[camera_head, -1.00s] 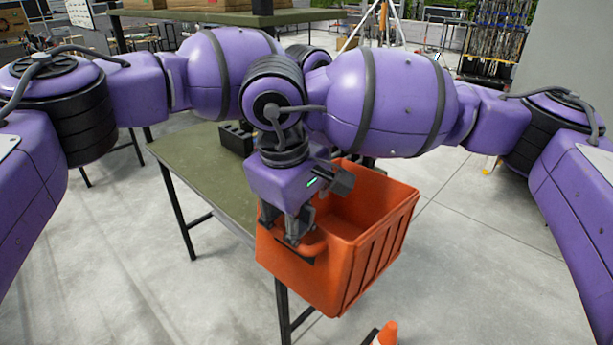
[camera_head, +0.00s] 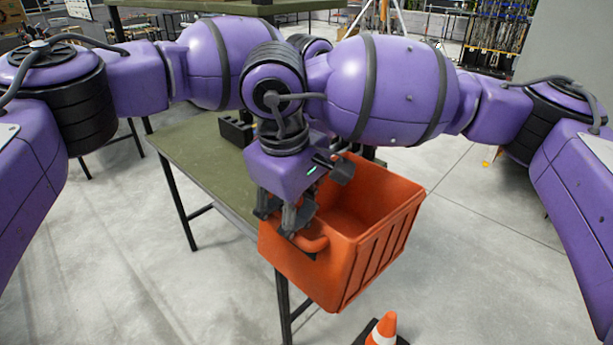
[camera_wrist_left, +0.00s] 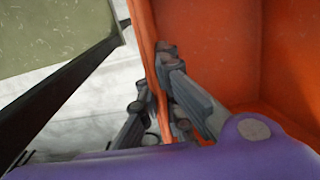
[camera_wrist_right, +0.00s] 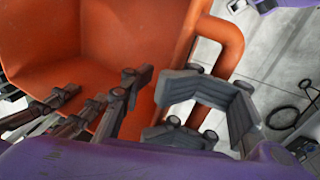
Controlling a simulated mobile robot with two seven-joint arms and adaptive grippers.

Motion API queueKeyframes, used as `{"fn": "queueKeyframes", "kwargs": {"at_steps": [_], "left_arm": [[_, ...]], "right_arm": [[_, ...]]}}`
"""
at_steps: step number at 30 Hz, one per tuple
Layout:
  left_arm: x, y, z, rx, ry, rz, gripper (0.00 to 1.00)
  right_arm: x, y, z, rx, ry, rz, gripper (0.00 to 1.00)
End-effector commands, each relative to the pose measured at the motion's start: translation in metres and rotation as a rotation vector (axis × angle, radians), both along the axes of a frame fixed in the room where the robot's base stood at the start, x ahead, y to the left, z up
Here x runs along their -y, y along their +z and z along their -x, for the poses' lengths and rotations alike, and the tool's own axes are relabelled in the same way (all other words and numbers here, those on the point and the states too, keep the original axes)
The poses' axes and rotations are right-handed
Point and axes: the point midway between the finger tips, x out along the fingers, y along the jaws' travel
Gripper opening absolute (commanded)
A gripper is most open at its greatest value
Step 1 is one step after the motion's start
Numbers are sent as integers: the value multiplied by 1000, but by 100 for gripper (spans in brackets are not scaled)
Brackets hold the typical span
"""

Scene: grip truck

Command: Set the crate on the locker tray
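The orange crate (camera_head: 372,251) hangs upright and empty in front of the near end of a green-topped table, above the floor. My right gripper (camera_head: 286,217) is at its near wall by the handle. In the right wrist view (camera_wrist_right: 152,90) its fingers straddle the crate wall beside the handle (camera_wrist_right: 232,45) and look shut on it. My left gripper (camera_wrist_left: 155,85) has its fingers on both sides of the crate's rim in the left wrist view and looks shut on it. In the head view the left gripper is hidden. I cannot identify the locker tray in these views.
The green table (camera_head: 205,172) stands behind the crate with a black block (camera_head: 237,128) on it. An orange and white cone (camera_head: 384,328) stands on the floor just below the crate. A tripod and racks are at the back.

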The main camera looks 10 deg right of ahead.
Motion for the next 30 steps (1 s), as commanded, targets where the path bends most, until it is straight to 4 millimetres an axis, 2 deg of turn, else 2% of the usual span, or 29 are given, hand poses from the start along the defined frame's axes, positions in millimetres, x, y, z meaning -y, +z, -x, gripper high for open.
{"fn": "queueKeyframes", "kwargs": {"at_steps": [1, 4, 17, 20, 30], "left_arm": [[0, 3, -1, 2, 1, 2, 0], [-1, 3, -1, 3, 3, 3, 0], [-1, 4, -3, 6, 6, 3, 0], [-1, 4, -3, 6, 6, 3, 0], [-1, 3, -3, 5, 5, 2, 0]], "right_arm": [[0, -1, 1, -2, 0, 2, 36], [0, -1, 1, -5, 1, 3, 47], [0, 1, 3, -6, 3, 3, 47], [-2, 11, 3, -5, 2, 2, 47], [-8, 60, 7, -2, 2, 1, 47]]}}
